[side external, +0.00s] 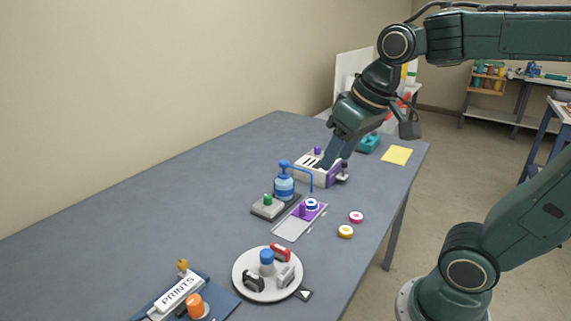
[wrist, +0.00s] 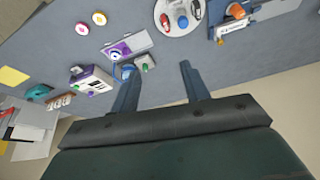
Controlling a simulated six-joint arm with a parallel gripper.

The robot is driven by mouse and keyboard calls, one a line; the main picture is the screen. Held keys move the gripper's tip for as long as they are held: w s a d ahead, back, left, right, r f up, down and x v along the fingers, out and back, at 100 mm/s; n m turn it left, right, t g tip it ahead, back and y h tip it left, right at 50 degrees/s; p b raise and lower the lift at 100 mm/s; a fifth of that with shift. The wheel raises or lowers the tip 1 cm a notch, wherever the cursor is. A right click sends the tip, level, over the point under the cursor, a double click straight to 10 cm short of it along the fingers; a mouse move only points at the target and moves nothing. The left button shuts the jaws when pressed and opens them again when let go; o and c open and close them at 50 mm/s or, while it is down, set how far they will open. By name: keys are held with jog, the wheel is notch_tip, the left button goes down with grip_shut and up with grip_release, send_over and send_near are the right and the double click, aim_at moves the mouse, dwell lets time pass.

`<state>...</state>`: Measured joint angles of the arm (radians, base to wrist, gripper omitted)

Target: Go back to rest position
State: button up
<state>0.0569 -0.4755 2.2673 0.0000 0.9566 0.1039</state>
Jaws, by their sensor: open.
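My gripper (side external: 335,157) hangs from the bent arm on the far side of the table, pointing down. In the side view its fingers overlap the white and purple laminator (side external: 308,171); contact cannot be told. In the wrist view the two fingers of my gripper (wrist: 159,70) are spread apart with nothing between them but bare grey table (wrist: 165,85). There the laminator (wrist: 92,80) lies left of the fingers. The blue pump bottle (wrist: 127,71) is partly hidden by the left finger.
A purple-and-grey slide (side external: 294,223), a green-button box (side external: 268,207) and the pump bottle (side external: 284,187) stand near the laminator. A white turntable (side external: 245,283) and a PRINTS tray (side external: 222,300) are nearer. The table's left part is clear.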

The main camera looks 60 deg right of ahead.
jog(key=s+a+f+n+t, duration=0.1)
jog(key=s+f, duration=0.2)
jog(key=s, duration=0.3)
jog(key=shift+s+a+n, duration=0.2)
jog(key=shift+s+n, duration=0.2)
